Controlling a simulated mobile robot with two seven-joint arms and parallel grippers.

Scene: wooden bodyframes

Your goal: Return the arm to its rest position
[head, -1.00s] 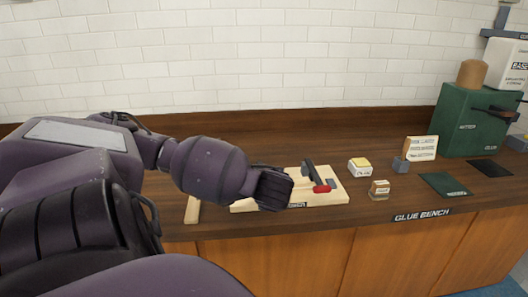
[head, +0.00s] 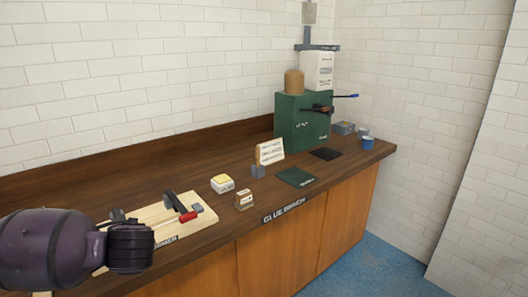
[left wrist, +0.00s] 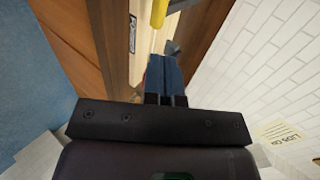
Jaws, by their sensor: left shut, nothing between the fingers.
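My left arm (head: 40,250) comes in at the lower left of the head view, purple with a dark ribbed wrist. It covers the left part of a pale wooden clamp board (head: 170,217) with a red-tipped handle. The fingers do not show clearly there. In the left wrist view the left gripper (left wrist: 163,72) has its dark blue fingers together, with nothing between them. A yellow rod (left wrist: 158,12) and pale wood show beyond the fingertips. My right gripper is in neither view.
The brown bench (head: 225,225) runs along a white brick wall. A yellow-topped white block (head: 222,183), a small labelled block (head: 244,200), a sign (head: 270,151), a dark green mat (head: 296,177), a green machine (head: 300,122) and a blue cup (head: 368,142) stand along it. Blue floor lies at the right.

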